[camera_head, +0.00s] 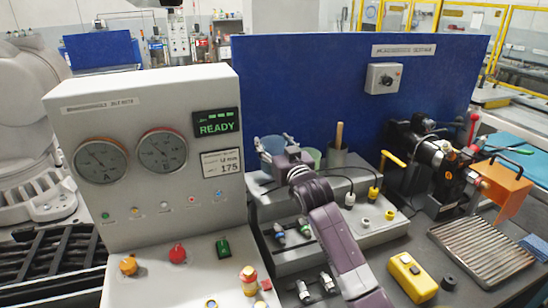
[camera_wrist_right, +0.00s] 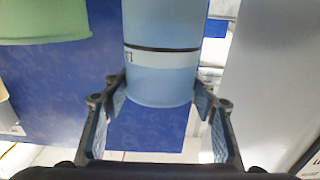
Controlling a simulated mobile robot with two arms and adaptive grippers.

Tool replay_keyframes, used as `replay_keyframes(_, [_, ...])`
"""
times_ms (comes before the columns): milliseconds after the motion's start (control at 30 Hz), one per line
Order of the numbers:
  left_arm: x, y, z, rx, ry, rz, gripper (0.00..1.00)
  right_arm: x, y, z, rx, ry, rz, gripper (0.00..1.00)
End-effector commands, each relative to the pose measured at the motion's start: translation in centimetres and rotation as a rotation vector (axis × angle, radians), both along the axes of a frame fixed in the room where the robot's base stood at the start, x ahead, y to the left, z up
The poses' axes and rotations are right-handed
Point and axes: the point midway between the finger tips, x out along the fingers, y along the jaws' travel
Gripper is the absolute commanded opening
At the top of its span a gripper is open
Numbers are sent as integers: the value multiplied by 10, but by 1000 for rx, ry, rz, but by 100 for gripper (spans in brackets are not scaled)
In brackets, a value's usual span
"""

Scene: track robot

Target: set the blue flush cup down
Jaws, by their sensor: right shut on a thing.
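The blue flush cup (camera_head: 272,144) is at the back of the grey stepped bench, in front of the blue panel. My right gripper (camera_head: 283,157) is at the cup, its arm reaching up from the front of the bench. In the right wrist view the pale blue cup (camera_wrist_right: 160,85), with a dark band and partly visible lettering, lies between the two fingers of my right gripper (camera_wrist_right: 160,98), which is shut on it. The gripper partly hides the cup in the head view; I cannot tell whether its base touches the bench. My left gripper is not in view.
A green cup (camera_head: 310,157) stands close to the right of the blue cup and also shows in the wrist view (camera_wrist_right: 40,20). A dark holder (camera_head: 338,159) with a wooden handle is beyond it. The gauge console (camera_head: 150,150) rises at left.

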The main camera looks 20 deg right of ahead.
Motion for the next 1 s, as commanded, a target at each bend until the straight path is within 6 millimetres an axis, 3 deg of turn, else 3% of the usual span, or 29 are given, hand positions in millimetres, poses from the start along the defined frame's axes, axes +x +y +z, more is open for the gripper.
replay_keyframes(133, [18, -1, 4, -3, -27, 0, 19, 0, 0, -12, 1, -2, 0, 25])
replay_keyframes(433, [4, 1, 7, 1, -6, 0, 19, 0, 0, -51, 1, 0, -1, 25])
replay_keyframes(833, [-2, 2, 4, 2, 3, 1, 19, 0, 0, -58, 0, -1, 0, 25])
replay_keyframes(867, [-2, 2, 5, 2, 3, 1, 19, 0, 0, -57, 0, -1, 0, 56])
replay_keyframes(1000, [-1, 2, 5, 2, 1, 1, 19, 0, 0, -57, 0, -1, 0, 70])
